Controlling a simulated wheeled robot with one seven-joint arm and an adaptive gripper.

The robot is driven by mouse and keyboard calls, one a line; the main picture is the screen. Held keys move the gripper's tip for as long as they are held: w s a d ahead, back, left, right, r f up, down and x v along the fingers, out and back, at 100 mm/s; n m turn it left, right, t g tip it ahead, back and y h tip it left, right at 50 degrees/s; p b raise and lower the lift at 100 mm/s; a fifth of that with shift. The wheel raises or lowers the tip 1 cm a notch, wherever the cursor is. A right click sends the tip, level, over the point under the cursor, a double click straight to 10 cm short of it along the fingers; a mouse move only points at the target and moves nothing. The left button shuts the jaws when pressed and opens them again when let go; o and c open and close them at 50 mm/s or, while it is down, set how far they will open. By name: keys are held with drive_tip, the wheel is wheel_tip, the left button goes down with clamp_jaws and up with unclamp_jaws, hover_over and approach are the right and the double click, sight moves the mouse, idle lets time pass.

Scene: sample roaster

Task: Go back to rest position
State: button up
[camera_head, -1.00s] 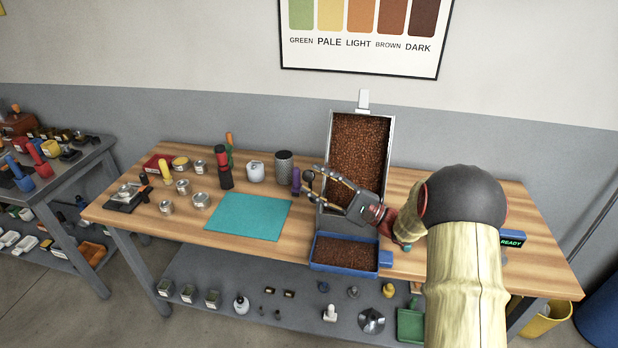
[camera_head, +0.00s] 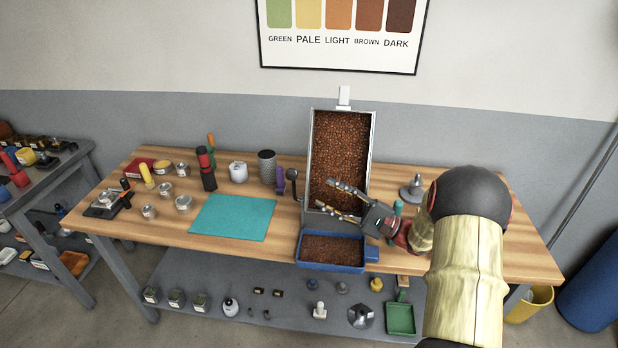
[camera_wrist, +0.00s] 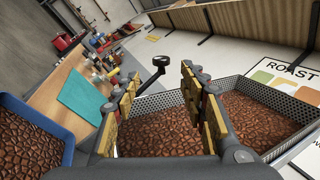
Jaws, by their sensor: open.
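My gripper (camera_head: 340,202) is open and empty in the head view, in front of the lower part of the tilted metal bean tray (camera_head: 371,150). The tray is full of brown beans (camera_head: 340,145). In the wrist view my gripper (camera_wrist: 165,100) has its two fingers spread, with the perforated tray rim (camera_wrist: 262,94) and beans behind and beside them. A dark knobbed handle (camera_head: 293,180) stands at the tray's left side. It shows between the fingers in the wrist view (camera_wrist: 156,72), apart from them.
A blue bin (camera_head: 368,254) of beans sits at the table's front edge below the tray. A teal mat (camera_head: 233,217) lies left of it. Cans, bottles and a scale (camera_head: 107,203) fill the left side. A grey metal stand (camera_head: 412,188) is behind my arm.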

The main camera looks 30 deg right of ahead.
drive_tip(key=s+a+r+n+g+y, duration=0.1)
drive_tip(key=s+a+r+n+g, duration=0.1)
drive_tip(key=a+g, duration=0.35)
drive_tip(key=s+a+r+n+g, duration=0.1)
drive_tip(key=a+r+n+g, duration=0.1)
drive_tip(key=a, duration=0.6)
drive_tip(key=s+a+n+g+h+p, duration=0.2)
drive_tip(key=s+a+n+g+h, duration=0.35)
drive_tip(key=s+a, duration=0.5)
drive_tip(key=s+d+f+n+g+h, duration=0.1)
drive_tip(key=s+n+h, duration=0.1)
drive_tip(key=s+h, duration=0.6)
drive_tip(key=s+d+r+n+t+h+p, duration=0.1)
drive_tip(key=s+d+r+n+t+h, duration=0.2)
drive_tip(key=s+d+r+t, duration=0.1)
drive_tip(key=shift+s+d+n, duration=0.35)
drive_tip(key=shift+s+d, duration=0.3)
drive_tip(key=shift+d, duration=0.55)
